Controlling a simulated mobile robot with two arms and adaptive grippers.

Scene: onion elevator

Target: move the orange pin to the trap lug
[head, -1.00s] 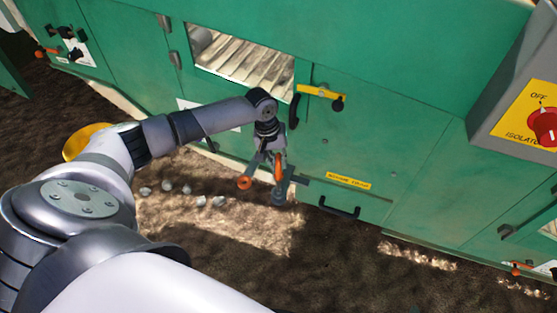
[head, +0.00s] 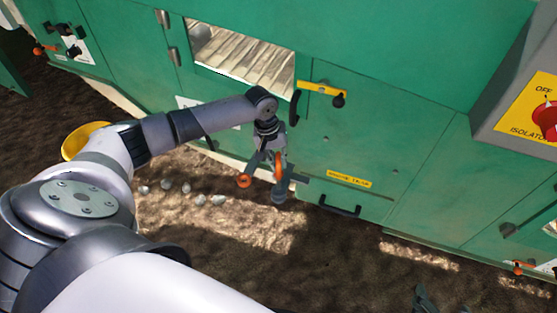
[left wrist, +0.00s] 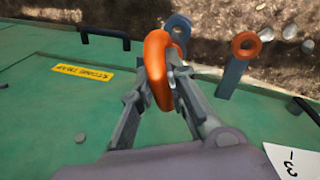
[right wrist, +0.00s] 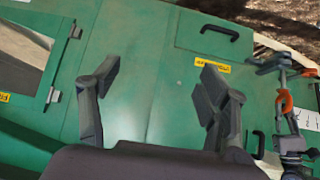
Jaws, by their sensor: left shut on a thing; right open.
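My left gripper (head: 270,168) is shut on the orange pin (head: 279,166), low at the green machine's front. In the left wrist view, the pin's orange ring (left wrist: 157,68) stands between the fingers; its lower part is hidden. Just beyond it is a grey lug with a round hole (left wrist: 180,27); I cannot tell whether the pin touches it. Right of it stands a grey post with an orange collar (left wrist: 245,45). The yellow stone trap label (left wrist: 84,74) is on the panel. My right gripper (right wrist: 160,88) is open and empty, facing the green panels.
A black handle (head: 339,207) sits on the trap panel. A yellow lever (head: 321,89) and a window (head: 240,58) are above. The grey isolator box (head: 515,95) juts out at right. Several pale onions (head: 185,190) lie on the soil. A yellow round object (head: 82,140) is at left.

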